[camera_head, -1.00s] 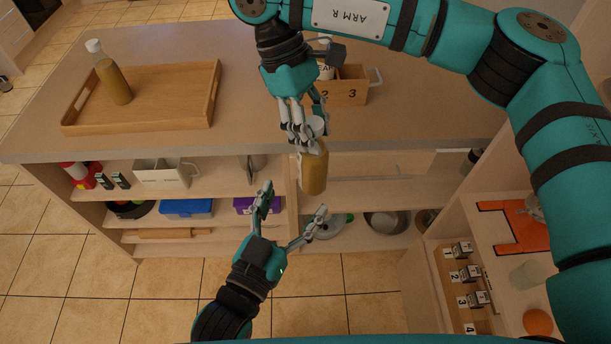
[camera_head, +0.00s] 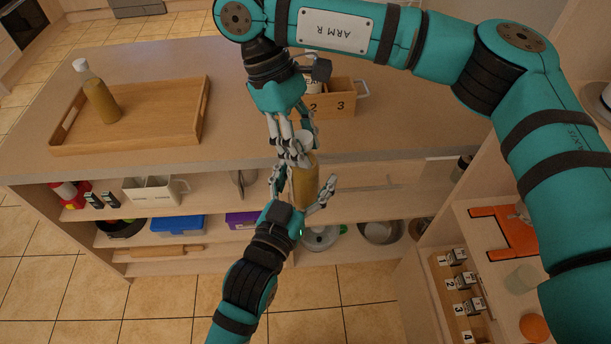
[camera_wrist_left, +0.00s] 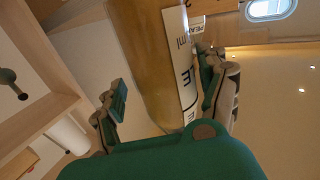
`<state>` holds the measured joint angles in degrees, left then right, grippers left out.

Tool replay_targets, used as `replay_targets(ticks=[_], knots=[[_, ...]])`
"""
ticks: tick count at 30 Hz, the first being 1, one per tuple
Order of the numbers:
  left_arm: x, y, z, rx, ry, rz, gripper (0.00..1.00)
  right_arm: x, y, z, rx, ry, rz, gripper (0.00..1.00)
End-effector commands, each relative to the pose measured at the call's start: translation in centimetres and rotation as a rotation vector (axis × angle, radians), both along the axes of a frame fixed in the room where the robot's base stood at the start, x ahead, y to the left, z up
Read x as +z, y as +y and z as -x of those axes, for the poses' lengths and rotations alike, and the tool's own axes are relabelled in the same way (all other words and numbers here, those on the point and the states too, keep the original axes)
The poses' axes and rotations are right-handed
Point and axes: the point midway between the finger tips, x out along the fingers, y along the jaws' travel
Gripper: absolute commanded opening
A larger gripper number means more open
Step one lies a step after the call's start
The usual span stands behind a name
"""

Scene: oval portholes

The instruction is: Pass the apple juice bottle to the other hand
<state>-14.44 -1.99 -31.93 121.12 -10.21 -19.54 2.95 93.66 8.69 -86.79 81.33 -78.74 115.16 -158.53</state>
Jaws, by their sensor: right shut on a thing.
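My right gripper (camera_head: 297,150), reaching down from above, is shut on the white-capped neck of a bottle (camera_head: 305,184) of amber juice. The bottle hangs roughly upright in front of the counter edge. My left gripper (camera_head: 300,190) comes from below, open, with one finger on each side of the bottle's body. In the left wrist view the bottle (camera_wrist_left: 150,65) stands between the open fingers of the left gripper (camera_wrist_left: 163,98). A gap shows at the left finger; contact at the right finger cannot be told. The bottle's label is only partly visible, so its full name cannot be read.
A wooden tray (camera_head: 165,142) on the counter (camera_head: 232,140) holds a similar bottle (camera_head: 100,95). A numbered wooden box (camera_head: 333,105) stands behind my right gripper. Shelves below hold mugs, a blue box (camera_head: 177,225) and pans. A side shelf with small numbered boxes is at right.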

Motion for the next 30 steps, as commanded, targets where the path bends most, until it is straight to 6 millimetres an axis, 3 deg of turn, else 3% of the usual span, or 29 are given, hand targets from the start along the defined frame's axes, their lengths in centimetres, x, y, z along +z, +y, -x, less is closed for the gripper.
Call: replay_targets(ticks=[2, 15, 17, 18, 24, 30], knots=[[0.02, 0.01, 0.02, 0.0, 0.0, 0.0, 0.63, 0.08, 0.01, -0.01, 0.0, -0.001, 0.0, 0.0], [0.13, -0.11, 0.1, -0.003, -0.002, 0.003, 0.05, 0.06, 0.1, -0.06, -0.001, -0.003, -0.004, 0.0], [0.15, -0.13, 0.11, -0.003, -0.003, 0.004, 0.0, 0.06, 0.1, -0.07, -0.001, -0.004, -0.005, 0.0], [0.37, -0.13, 0.1, -0.003, -0.007, 0.006, 0.0, 0.06, 0.11, -0.08, -0.001, -0.004, -0.005, 0.36], [0.3, -0.06, 0.05, -0.002, -0.006, 0.004, 0.0, 0.05, 0.06, -0.04, -0.001, -0.002, -0.002, 0.59], [0.24, -0.02, 0.03, -0.001, -0.005, 0.003, 0.0, 0.03, 0.03, -0.02, 0.0, -0.001, -0.001, 0.59]])
